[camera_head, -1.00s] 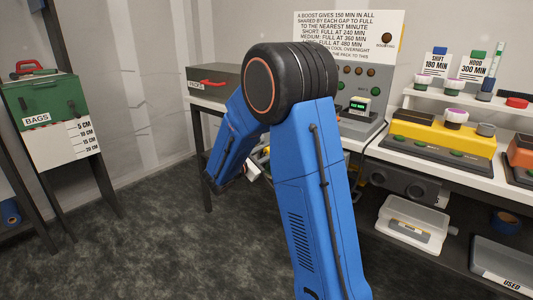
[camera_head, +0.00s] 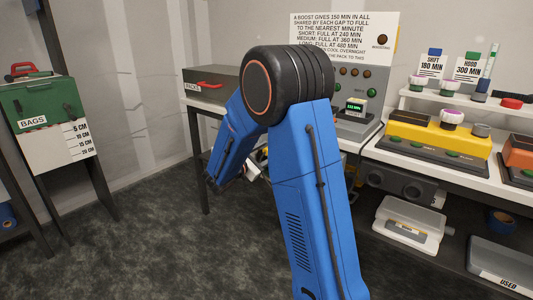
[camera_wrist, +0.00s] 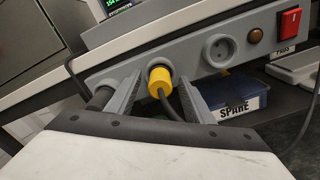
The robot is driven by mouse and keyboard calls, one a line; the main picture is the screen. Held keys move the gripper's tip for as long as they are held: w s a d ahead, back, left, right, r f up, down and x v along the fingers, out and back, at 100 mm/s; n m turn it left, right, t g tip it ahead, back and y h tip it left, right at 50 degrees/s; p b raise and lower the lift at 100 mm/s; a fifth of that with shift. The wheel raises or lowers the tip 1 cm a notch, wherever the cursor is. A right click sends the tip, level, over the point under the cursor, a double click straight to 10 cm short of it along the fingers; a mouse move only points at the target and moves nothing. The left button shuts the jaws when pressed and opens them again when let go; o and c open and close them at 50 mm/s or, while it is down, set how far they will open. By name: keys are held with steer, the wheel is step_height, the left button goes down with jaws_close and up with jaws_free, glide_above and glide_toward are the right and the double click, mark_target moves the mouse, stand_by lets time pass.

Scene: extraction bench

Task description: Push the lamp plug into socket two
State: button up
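In the wrist view, the yellow lamp plug (camera_wrist: 160,83) sits at the middle socket (camera_wrist: 157,63) of a grey strip, with its dark cord hanging down right. It meets the socket face; how deep it sits I cannot tell. My gripper (camera_wrist: 159,82) has one finger on each side of the plug, with a narrow gap visible on both sides, so it looks open around it. A dark plug (camera_wrist: 100,97) is at the left end of the strip. The round socket (camera_wrist: 218,49) to the right is empty.
A red switch (camera_wrist: 289,21) and a brown button (camera_wrist: 255,37) are right of the sockets. A blue bin marked SPARE (camera_wrist: 233,97) lies below the strip. A lit display unit (camera_head: 355,108) stands on the bench above.

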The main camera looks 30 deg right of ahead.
steer(key=v, duration=1.7)
steer(key=shift+a, duration=0.2)
steer(key=shift+s, duration=0.1)
steer(key=s+d+m+g+y, duration=0.3)
steer(key=s+m+y, duration=0.1)
steer(key=s, duration=0.7)
steer(key=s+d+m+g+y, duration=0.3)
steer(key=s+d+m, duration=0.1)
steer(key=s, duration=0.6)
steer(key=s+a+f+m+t+y, duration=0.1)
steer(key=s+a+m+t+y, duration=0.3)
steer(key=s+a+m+y, duration=0.4)
steer(key=shift+s+a+t+y, duration=0.3)
steer(key=shift+s+a+y, duration=0.7)
steer(key=shift+s+a, duration=1.45)
